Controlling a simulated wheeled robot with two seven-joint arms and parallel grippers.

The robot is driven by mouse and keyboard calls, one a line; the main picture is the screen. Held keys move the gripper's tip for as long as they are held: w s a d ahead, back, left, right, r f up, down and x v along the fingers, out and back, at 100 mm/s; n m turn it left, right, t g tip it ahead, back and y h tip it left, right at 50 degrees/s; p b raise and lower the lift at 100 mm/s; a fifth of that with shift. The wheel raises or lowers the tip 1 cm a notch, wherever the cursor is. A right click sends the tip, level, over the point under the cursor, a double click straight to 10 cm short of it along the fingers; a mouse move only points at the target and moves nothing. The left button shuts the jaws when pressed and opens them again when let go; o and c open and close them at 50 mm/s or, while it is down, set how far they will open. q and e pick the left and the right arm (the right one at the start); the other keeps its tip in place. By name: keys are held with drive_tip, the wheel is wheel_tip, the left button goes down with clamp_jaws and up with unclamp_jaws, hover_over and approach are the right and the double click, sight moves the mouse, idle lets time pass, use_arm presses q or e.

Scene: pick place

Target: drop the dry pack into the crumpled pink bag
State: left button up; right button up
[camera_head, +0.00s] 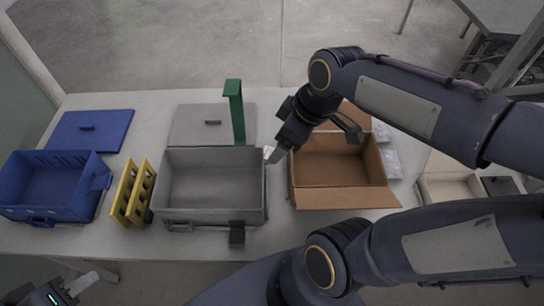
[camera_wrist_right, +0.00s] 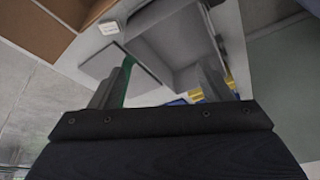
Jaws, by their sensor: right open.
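A small white pack (camera_head: 267,151), which looks like the dry pack, shows between the grey box and the cardboard box, by my right gripper's tip. It also shows in the right wrist view (camera_wrist_right: 109,27), beyond the fingers and outside the gap between them. My right gripper (camera_head: 273,160) points down there. Its two fingers stand apart and empty in the right wrist view (camera_wrist_right: 158,88). My left gripper (camera_head: 82,284) is low at the left, in front of the table; its jaw gap does not show clearly. No pink bag is visible; clear crumpled bags (camera_head: 391,163) lie right of the cardboard box.
On the table (camera_head: 120,240) stand a blue crate (camera_head: 98,190), yellow racks (camera_head: 122,190), an open grey box (camera_head: 212,213), a green upright piece (camera_head: 235,110), an open cardboard box (camera_head: 345,198) and a pale bin (camera_head: 445,185). Blue (camera_head: 90,137) and grey (camera_head: 190,122) lids lie behind. My right arm hides part of the right side.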

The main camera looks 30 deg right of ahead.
drive_tip(key=w+d+f+n+g, duration=0.2)
drive_tip(key=w+d+n, duration=0.1)
drive_tip(key=w+n, duration=0.4)
drive_tip(key=n+g, duration=0.3)
drive_tip(key=n, duration=0.9)
hover_over(268, 152)
drive_tip(key=w+d+f+x, duration=0.1)
drive_tip(key=w+d+x, duration=0.1)
drive_tip(key=x, duration=1)
drive_tip(key=f+n+p, duration=0.1)
drive_tip(key=f, duration=0.3)
drive_tip(key=f+n+p, duration=0.1)
drive_tip(key=f+n, duration=0.1)
drive_tip(key=f, duration=0.3)
drive_tip(key=f+n+g, duration=0.1)
drive_tip(key=f, duration=0.4)
drive_tip(key=shift+d+f+n+h+p, duration=0.25)
drive_tip(key=shift+n+h+p, duration=0.05)
drive_tip(key=shift+n+p, duration=0.1)
drive_tip(key=c, duration=1.3)
drive_tip(key=shift+r, duration=0.1)
drive_tip(key=shift+c, duration=0.2)
wheel_tip(268, 152, up, 28)
drive_tip(key=b, duration=0.3)
drive_tip(key=shift+b, duration=0.35)
